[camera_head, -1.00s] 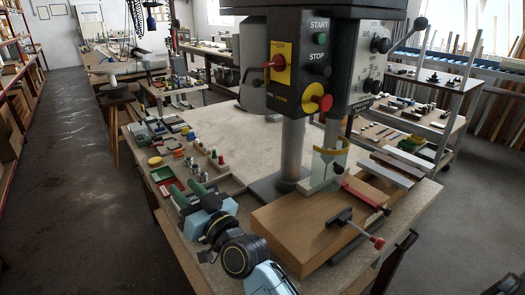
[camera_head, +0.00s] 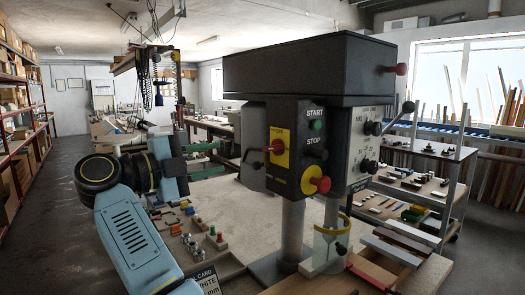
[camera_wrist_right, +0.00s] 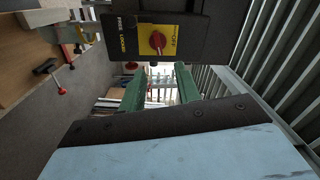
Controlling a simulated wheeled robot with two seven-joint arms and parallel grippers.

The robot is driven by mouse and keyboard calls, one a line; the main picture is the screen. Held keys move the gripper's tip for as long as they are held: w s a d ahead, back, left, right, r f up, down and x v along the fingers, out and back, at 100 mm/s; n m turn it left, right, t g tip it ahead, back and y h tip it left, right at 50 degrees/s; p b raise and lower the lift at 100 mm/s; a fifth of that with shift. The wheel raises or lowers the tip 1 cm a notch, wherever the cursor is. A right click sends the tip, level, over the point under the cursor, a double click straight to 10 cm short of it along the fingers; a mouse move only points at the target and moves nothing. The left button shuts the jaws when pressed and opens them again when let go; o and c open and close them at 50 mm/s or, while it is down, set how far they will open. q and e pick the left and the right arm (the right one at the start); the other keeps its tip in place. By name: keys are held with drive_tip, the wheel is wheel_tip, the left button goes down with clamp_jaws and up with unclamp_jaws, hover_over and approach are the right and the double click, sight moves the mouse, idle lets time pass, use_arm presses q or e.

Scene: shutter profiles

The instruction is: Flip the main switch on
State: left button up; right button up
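The main switch is a red rotary knob (camera_head: 275,147) on a yellow plate marked OFF, on the left front of the dark drill press head (camera_head: 290,80). In the right wrist view the red knob (camera_wrist_right: 157,41) faces the camera, upper middle, its plate text turned sideways. My right gripper (camera_head: 218,160) comes in from the left, its green fingers pointing at the switch and apart from it. In the right wrist view the fingers (camera_wrist_right: 157,72) are spread, with nothing between them. My left gripper is not in view.
Below the switch is a red stop knob on a yellow disc (camera_head: 316,182); a green START button (camera_head: 316,125) sits above it. A clear guard (camera_head: 331,245) and wooden board (camera_head: 310,284) are under the press. Small parts (camera_head: 190,235) lie on the bench. A shelf cart (camera_head: 425,175) stands right.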

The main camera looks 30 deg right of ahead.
sight(268, 150)
drive_tip(key=d+p, duration=0.1)
drive_tip(key=d, duration=0.3)
drive_tip(key=d+p, duration=0.1)
drive_tip(key=d, duration=0.3)
drive_tip(key=d+p, duration=0.1)
drive_tip(key=d, duration=0.4)
drive_tip(key=shift+w+d, duration=0.1)
drive_tip(key=shift+w, duration=0.3)
drive_tip(key=shift+c, duration=0.2)
clamp_jaws()
